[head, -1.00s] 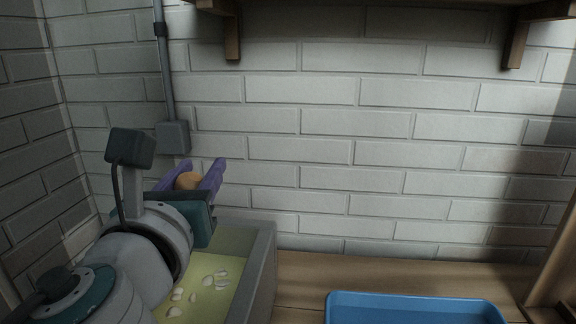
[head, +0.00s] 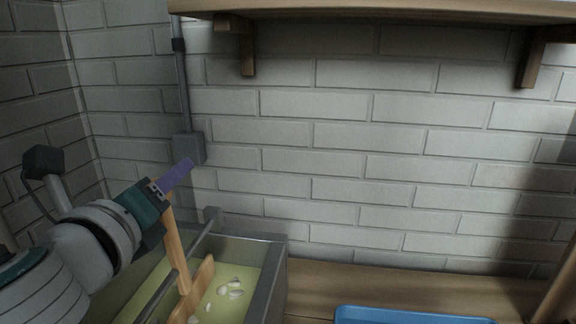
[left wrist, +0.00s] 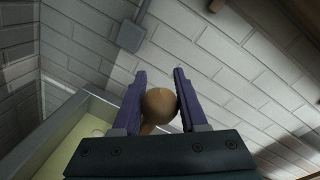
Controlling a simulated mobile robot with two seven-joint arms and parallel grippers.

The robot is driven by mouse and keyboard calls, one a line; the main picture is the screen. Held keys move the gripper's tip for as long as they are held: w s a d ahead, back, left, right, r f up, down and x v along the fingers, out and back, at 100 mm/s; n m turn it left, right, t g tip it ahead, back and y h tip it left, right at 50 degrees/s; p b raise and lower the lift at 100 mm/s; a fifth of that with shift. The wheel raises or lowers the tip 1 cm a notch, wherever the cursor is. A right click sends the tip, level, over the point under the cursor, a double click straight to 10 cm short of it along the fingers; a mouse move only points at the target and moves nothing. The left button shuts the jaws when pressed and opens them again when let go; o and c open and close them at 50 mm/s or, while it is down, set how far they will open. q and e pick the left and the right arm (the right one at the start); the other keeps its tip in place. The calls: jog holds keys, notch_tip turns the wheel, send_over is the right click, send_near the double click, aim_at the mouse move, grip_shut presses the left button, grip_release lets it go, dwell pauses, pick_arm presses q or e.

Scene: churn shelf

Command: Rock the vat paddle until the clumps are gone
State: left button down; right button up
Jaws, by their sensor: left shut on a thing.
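The vat (head: 270,282) is a grey rectangular tub of yellow-green liquid at the lower left. White clumps (head: 235,288) float in it. A wooden paddle (head: 206,278) hangs in the vat from a bar (head: 165,290), its handle (head: 175,240) rising up to my left gripper (head: 176,176). In the left wrist view the gripper's purple fingers (left wrist: 160,95) are shut on the handle's round wooden end (left wrist: 160,106). Part of the vat is hidden behind my left arm. My right gripper is not in view.
A blue tray (head: 410,314) sits on the wooden counter (head: 330,277) right of the vat. A wooden shelf (head: 380,12) runs overhead. A grey box and pipe (head: 189,148) are on the brick wall behind. The counter between vat and tray is clear.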

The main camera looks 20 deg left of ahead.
pick_arm(q)
jog(key=shift+s+a+f+n+h, duration=0.1)
jog(key=shift+s+a+f+n, duration=0.15)
jog(key=shift+a+n, duration=0.55)
jog(key=shift+s+a+f+n+h, duration=0.1)
jog(key=shift+a+f+n, duration=0.15)
jog(key=shift+a+n, duration=0.5)
jog(key=shift+s+a+f+n+h, duration=0.1)
jog(key=shift+s+a+f+n, duration=0.15)
jog(key=shift+a+n, duration=0.55)
jog(key=shift+a, duration=0.1)
jog(key=shift+c, duration=2.3)
grip_release()
